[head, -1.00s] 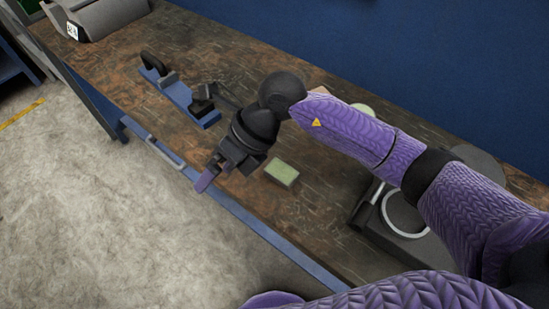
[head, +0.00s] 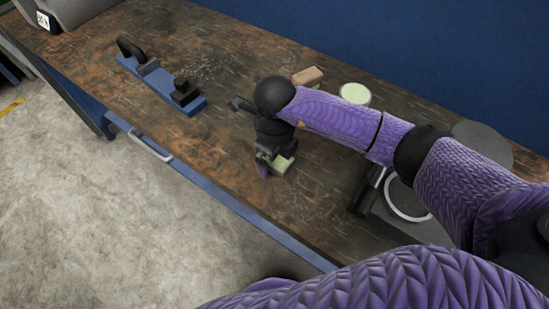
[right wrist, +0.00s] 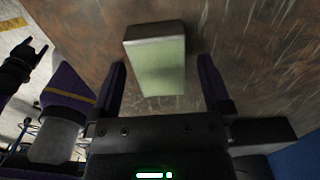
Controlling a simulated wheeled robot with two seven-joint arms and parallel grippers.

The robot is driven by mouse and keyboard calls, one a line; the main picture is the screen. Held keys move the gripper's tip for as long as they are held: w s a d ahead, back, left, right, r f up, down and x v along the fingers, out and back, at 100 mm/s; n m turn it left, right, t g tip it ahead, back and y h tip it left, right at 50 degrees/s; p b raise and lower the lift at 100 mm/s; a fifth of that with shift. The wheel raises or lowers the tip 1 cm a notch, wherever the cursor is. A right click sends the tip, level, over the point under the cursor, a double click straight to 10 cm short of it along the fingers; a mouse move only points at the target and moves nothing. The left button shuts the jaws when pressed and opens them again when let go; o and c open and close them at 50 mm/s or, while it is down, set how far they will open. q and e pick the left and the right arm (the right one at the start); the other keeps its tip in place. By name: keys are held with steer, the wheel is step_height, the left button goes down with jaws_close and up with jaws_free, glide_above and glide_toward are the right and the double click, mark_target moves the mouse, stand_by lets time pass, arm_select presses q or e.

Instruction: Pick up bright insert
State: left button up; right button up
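The bright insert, a small pale green block with a grey edge (head: 283,164), lies on the brown worktop near its front edge. My right gripper (head: 268,164) is right over it and hides part of it. In the right wrist view the insert (right wrist: 158,65) appears between the two purple fingers of the open right gripper (right wrist: 161,72), with a gap on each side. The fingers do not visibly touch it. A dark two-pronged end, which looks like my left gripper (right wrist: 28,55), shows small at the left of the right wrist view, prongs apart.
A blue fixture (head: 160,85) with black parts lies to the left on the worktop (head: 90,65). A tan block (head: 308,76) and a round pale green item (head: 355,94) stand behind my right arm. A dark base with a light ring (head: 405,205) is to the right.

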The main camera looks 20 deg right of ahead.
jaws_close()
stand_by(0.4)
